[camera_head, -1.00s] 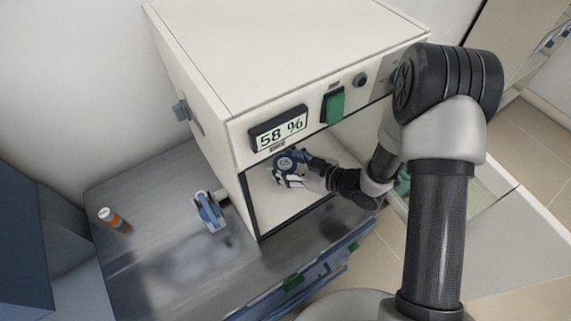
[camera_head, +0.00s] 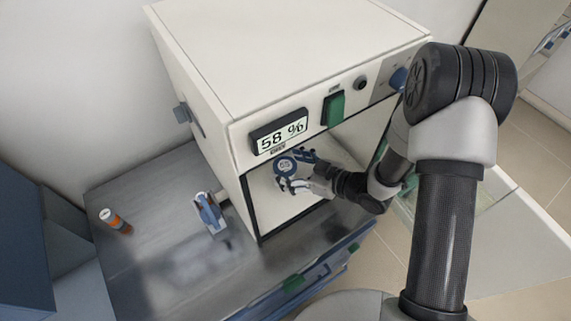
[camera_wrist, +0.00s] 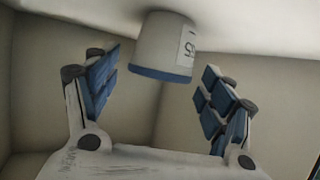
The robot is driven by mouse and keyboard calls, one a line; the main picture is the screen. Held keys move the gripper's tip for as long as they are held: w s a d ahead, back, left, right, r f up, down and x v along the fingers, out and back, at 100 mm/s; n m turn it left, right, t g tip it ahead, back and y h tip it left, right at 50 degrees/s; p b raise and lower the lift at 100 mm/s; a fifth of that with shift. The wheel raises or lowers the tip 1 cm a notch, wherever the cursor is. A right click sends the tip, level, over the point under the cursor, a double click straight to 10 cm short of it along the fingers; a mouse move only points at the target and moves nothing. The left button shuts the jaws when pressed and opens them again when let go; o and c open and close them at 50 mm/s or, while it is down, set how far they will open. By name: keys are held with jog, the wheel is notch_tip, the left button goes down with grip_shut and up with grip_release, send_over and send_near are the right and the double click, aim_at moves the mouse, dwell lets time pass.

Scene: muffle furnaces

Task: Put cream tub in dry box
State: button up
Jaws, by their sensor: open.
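The dry box (camera_head: 196,75) is a cream cabinet with a 58 % display and a green switch; its front is open. The cream tub (camera_head: 285,165), white with a blue lid, is inside, near the left of the opening. In the wrist view the tub (camera_wrist: 165,42) stands on the pale floor, which shows at the top of the picture. My gripper (camera_head: 295,170) reaches into the box. In the wrist view my gripper (camera_wrist: 160,98) is open, with a blue-padded finger on either side and clear gaps to the tub, which lies around or just beyond the fingertips.
An open door panel (camera_head: 500,245) is at the right. The box walls are close around my gripper.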

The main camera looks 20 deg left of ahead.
jog(key=p+v, duration=0.2)
jog(key=v, duration=0.8)
jog(key=shift+d, duration=0.15)
jog(key=shift+r, duration=0.1)
